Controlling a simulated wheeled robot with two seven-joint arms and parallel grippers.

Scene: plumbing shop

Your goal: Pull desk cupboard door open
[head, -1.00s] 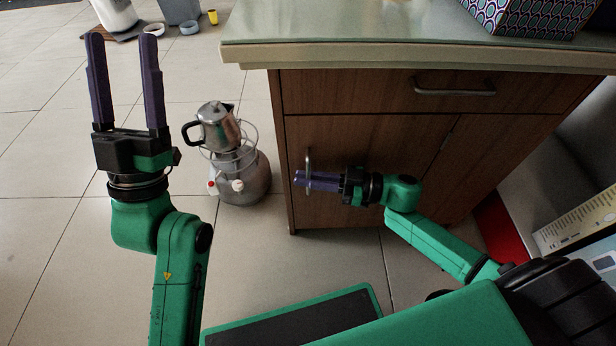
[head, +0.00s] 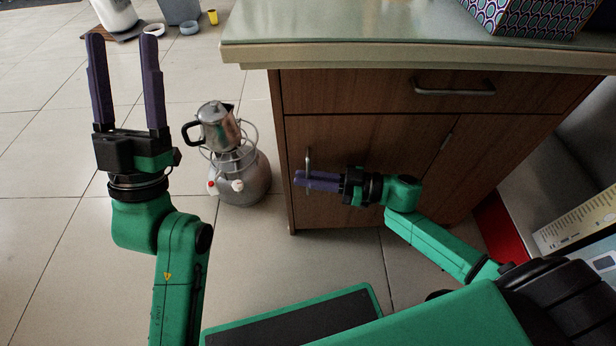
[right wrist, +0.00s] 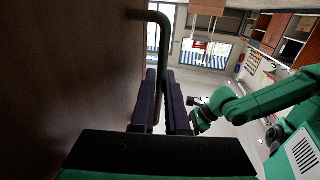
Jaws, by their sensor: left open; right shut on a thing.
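The wooden desk cupboard has two doors below a drawer. The left door (head: 370,140) looks shut in the head view. Its upright metal handle (head: 308,160) is near the door's left edge. My right gripper (head: 303,181) is shut on this handle. In the right wrist view the handle (right wrist: 161,60) passes between the fingers of the right gripper (right wrist: 165,95), close to the door's face (right wrist: 70,70). My left gripper (head: 124,75) is open and empty, raised over the floor to the left of the desk.
A metal kettle (head: 217,127) stands on a gas bottle (head: 243,180) just left of the cupboard. The drawer handle (head: 453,92) sits above the doors. A patterned box (head: 530,17) is on the desk top (head: 340,25). The tiled floor in front is mostly clear.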

